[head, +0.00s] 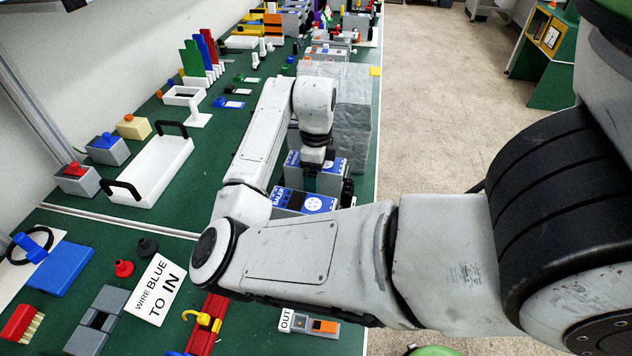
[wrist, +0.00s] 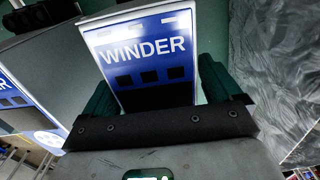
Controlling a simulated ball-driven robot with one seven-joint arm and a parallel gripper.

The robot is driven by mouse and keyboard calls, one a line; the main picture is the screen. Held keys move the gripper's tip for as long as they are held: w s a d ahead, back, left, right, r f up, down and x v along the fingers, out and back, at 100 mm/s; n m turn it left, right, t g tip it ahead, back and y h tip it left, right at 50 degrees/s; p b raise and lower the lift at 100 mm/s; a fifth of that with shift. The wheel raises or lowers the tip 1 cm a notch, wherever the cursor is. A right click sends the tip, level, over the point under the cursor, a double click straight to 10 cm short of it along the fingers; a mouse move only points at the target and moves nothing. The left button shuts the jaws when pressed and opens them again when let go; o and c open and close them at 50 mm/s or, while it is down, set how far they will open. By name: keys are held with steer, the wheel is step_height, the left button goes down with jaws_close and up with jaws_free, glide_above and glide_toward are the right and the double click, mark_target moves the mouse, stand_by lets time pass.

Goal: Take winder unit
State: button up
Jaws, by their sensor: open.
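The winder unit (wrist: 150,55) is a pale box with a blue face reading WINDER and a row of dark square openings. It fills the upper middle of the wrist view. My gripper (wrist: 160,88) is open, with one dark green finger to each side of it; I cannot tell whether either finger touches it. The lower end of the unit is hidden behind the gripper body. In the head view my gripper (head: 318,165) points down among blue-topped units and is partly hidden by my own arm.
Another blue-labelled unit (head: 303,202) stands close in front, partly behind my arm. A grey marbled block (head: 352,115) stands close to the right. A white tray with black handles (head: 150,170) and several coloured parts lie on the green bench to the left.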

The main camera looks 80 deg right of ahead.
stand_by(0.3)
steer(key=c, duration=1.5)
